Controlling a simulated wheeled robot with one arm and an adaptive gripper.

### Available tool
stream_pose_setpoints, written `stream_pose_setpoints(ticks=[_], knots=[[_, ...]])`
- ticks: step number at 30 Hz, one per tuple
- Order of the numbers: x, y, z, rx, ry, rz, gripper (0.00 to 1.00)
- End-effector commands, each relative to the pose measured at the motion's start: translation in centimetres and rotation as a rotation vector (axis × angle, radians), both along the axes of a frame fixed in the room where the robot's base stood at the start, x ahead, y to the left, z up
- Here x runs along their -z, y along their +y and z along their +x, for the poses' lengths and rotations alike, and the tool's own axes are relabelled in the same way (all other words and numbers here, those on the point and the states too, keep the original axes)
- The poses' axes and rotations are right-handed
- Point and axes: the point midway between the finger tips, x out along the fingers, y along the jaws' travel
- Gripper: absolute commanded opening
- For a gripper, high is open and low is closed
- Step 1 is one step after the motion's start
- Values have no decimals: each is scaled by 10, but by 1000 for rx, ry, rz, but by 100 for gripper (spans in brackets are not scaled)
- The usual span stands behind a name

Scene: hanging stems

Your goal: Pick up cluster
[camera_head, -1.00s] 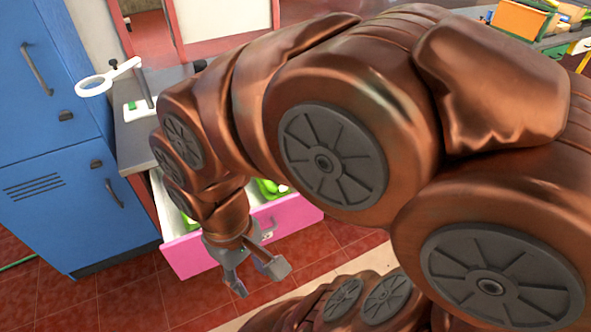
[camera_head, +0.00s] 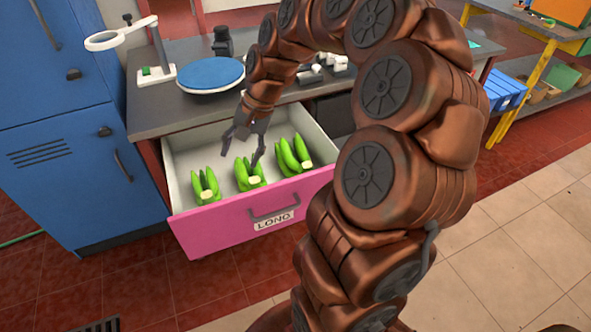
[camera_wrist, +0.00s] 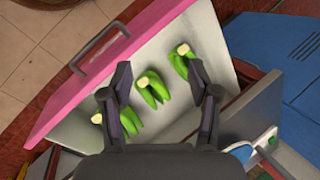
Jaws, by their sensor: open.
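Three green banana-like clusters lie in the open drawer: a left cluster (camera_head: 205,187), a middle cluster (camera_head: 249,176) and a right cluster (camera_head: 293,155). Each has a pale cut end. My gripper (camera_head: 242,150) is open, with its fingers pointing down over the drawer by the middle cluster; one finger overlaps it in the head view. In the wrist view, the middle cluster (camera_wrist: 151,87) shows between the open, empty fingers (camera_wrist: 158,72). Another cluster (camera_wrist: 183,63) is close to the right finger, and a third (camera_wrist: 125,122) is partly hidden by the left finger.
The drawer (camera_head: 240,228) has a pink front with a dark handle and a "LONG" label. Its pale walls surround the clusters. Above is a grey counter (camera_head: 150,112) with a blue round plate (camera_head: 210,75) and a white ring stand (camera_head: 155,75). A blue cabinet (camera_head: 60,130) stands left.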

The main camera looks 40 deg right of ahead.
Motion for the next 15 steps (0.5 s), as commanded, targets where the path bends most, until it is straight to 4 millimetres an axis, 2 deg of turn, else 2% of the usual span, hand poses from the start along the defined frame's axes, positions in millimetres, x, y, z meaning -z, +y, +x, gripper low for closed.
stream_pose_setpoints(ticks=[1, 5, 6, 12, 15], knots=[[24, -24, 12, 85, -2, 25, 61], [63, -87, 32, 306, -1, 86, 61], [77, -107, 35, 376, 2, 103, 61], [141, -204, 31, 694, 17, 171, 61], [164, -239, 23, 809, 25, 190, 61]])
